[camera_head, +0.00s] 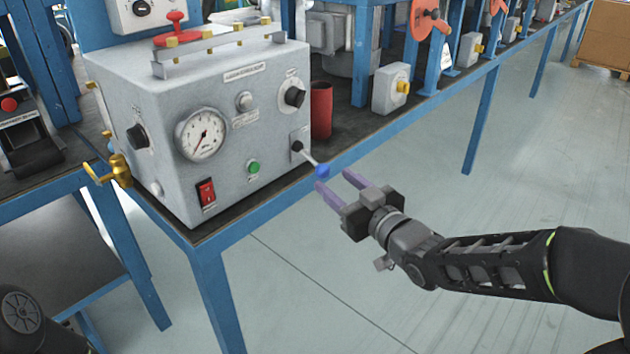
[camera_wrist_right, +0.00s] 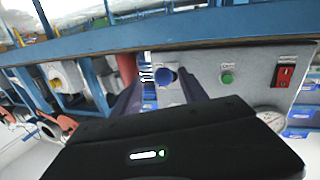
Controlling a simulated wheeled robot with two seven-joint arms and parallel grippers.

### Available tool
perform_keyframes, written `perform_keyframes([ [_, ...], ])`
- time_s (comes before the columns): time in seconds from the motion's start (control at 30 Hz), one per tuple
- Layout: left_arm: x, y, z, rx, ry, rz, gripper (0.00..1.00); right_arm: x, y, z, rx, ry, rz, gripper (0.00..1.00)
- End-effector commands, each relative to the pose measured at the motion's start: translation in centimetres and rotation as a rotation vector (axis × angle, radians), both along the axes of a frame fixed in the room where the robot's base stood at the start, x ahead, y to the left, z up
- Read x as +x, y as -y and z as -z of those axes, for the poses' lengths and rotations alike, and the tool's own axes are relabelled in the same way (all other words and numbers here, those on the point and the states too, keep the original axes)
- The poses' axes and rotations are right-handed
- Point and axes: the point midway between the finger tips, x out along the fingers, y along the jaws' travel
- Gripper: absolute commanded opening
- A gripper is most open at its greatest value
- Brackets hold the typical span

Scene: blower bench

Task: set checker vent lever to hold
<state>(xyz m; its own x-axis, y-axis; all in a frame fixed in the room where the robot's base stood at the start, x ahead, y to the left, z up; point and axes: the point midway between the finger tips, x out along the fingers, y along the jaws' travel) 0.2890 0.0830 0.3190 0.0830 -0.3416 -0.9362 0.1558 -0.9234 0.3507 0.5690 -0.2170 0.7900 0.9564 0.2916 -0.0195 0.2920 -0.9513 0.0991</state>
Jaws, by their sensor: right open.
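The checker (camera_head: 220,120) is a grey box on the bench with a gauge, knobs and switches. Its vent lever (camera_head: 311,161) sticks out from the lower right of the front face and ends in a blue knob (camera_head: 322,170). My right gripper (camera_head: 333,180) is open, its two purple fingers pointing at the blue knob. In the right wrist view the blue knob (camera_wrist_right: 164,76) shows between the fingers; I cannot tell whether they touch it. The lever's markings are too small to read. My left gripper is not in view.
A red cylinder (camera_head: 321,110) stands on the bench just right of the checker. A red switch (camera_head: 206,193) and a green button (camera_head: 253,167) sit on the front panel. A brass valve (camera_head: 117,170) sticks out at the left. The floor in front is clear.

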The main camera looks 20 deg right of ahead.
Motion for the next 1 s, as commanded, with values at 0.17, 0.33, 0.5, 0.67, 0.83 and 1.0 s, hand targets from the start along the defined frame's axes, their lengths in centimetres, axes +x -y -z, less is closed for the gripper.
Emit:
perform_keyframes([
  [0.17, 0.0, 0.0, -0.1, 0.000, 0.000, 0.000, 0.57, -0.1, -0.4, -0.7, -0.001, 0.025, -0.017, 0.51],
  [0.33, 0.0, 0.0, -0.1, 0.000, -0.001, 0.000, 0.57, -0.1, -0.4, -0.6, -0.001, 0.023, -0.015, 0.51],
  [0.5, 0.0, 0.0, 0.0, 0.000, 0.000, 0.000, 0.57, 0.6, -0.7, -0.6, -0.001, 0.022, -0.016, 0.51],
  [0.67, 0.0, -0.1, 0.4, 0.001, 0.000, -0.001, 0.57, 2.4, -1.3, -0.4, -0.002, 0.021, -0.017, 0.51],
  [0.83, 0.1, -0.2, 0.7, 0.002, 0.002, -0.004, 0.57, 5.0, -2.2, -0.4, -0.002, 0.020, -0.017, 0.51],
  [1.0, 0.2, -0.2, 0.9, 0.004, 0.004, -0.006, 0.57, 6.9, -2.7, -0.5, -0.002, 0.021, -0.016, 0.51],
])
